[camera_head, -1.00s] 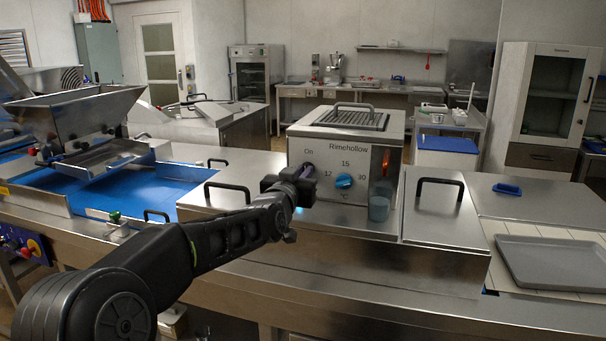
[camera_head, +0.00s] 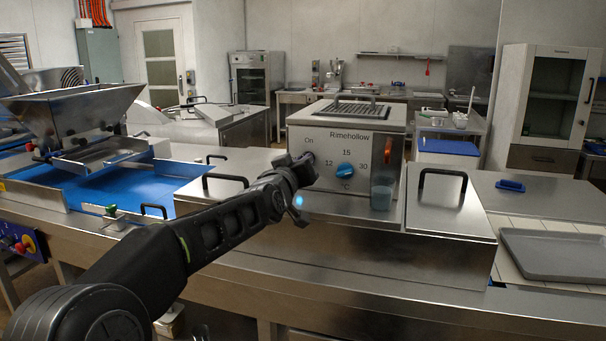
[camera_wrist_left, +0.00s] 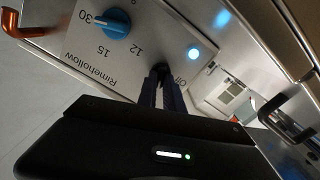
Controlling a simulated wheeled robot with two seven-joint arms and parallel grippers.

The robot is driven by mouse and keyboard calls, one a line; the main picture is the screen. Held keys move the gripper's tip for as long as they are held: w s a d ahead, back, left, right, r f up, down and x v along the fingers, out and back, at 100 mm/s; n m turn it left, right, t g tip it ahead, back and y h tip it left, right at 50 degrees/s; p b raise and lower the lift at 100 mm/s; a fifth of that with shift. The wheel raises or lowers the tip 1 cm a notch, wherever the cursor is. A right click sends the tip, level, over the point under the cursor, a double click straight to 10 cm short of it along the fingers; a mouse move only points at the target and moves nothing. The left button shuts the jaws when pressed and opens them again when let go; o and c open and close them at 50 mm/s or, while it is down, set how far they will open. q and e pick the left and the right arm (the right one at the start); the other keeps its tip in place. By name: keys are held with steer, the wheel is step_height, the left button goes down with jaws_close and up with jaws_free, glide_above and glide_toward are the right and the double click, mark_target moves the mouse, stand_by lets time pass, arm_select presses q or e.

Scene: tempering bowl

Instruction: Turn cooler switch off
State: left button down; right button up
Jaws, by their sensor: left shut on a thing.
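The cooler (camera_head: 350,200) is a steel box marked Rimehollow, with a blue temperature dial (camera_head: 345,170) on its front panel. The dial also shows in the left wrist view (camera_wrist_left: 114,23). The cooler switch (camera_wrist_left: 160,68) is a small dark part between the printed On and Off marks, mostly hidden by my fingers. My left gripper (camera_wrist_left: 163,88) is shut on it at the panel's left side; the gripper also shows in the head view (camera_head: 305,164). I cannot tell the switch's exact position. My right gripper is not in view.
A steel lid with a black handle (camera_head: 460,205) lies right of the cooler, and another handle (camera_head: 225,180) stands to its left. A metal hopper (camera_head: 70,115) over a blue belt is at the left. A grey tray (camera_head: 555,253) lies at the right.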

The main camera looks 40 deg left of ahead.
arm_select(q)
steer(key=n+b, duration=0.1)
steer(key=n, duration=0.1)
steer(key=shift+f+n+b, duration=0.1)
steer(key=shift+n+b, duration=0.2)
steer(key=shift+n, duration=0.1)
steer(key=n+b, duration=0.1)
steer(key=n, duration=0.1)
steer(key=shift+n, duration=0.4)
steer(key=n+b, duration=0.1)
steer(key=n, duration=0.3)
steer(key=shift+a, duration=0.1)
steer(key=shift+n+b, duration=0.35)
steer(key=shift+n, duration=1.55)
steer(key=c, duration=1.5)
jaws_free()
steer(key=shift+s, duration=0.15)
